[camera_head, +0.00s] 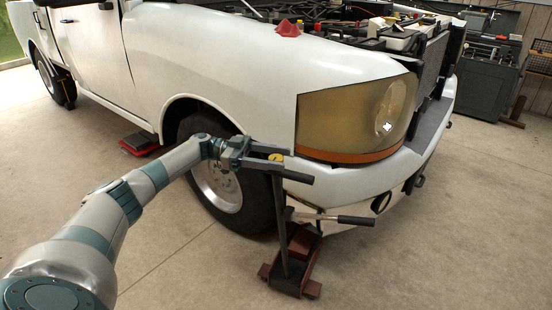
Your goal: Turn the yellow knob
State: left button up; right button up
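The yellow knob (276,157) is a small yellow spot at the top of a dark upright jack handle (281,225), in front of the white pickup's front wheel. My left gripper (277,156) reaches in from the left at the knob. Its two grey fingers are apart, one above and one below the knob in the picture. The fingers partly hide the knob, and I cannot tell whether they touch it. My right gripper is out of view.
The jack's red base (297,272) stands on the concrete floor. A lever with a black grip (355,220) sticks out to the right. The pickup's fender and headlight (352,115) are close behind. A red stand (139,144) is farther left. The right foreground floor is clear.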

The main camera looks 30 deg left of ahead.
pick_arm(q)
jog(key=shift+s+a, duration=0.15)
jog(key=shift+a, duration=0.3)
jog(key=b+v, duration=0.1)
jog(key=v, duration=0.4)
jog(key=shift+f+b, duration=0.1)
jog(key=shift+b, duration=0.3)
jog(key=b+v, duration=0.4)
jog(key=v, duration=0.7)
jog(key=shift+a, duration=0.25)
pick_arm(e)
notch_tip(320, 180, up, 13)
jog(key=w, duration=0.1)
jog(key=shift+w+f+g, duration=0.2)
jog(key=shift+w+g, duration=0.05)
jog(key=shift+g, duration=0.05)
pick_arm(q)
jog(key=shift+s, duration=0.1)
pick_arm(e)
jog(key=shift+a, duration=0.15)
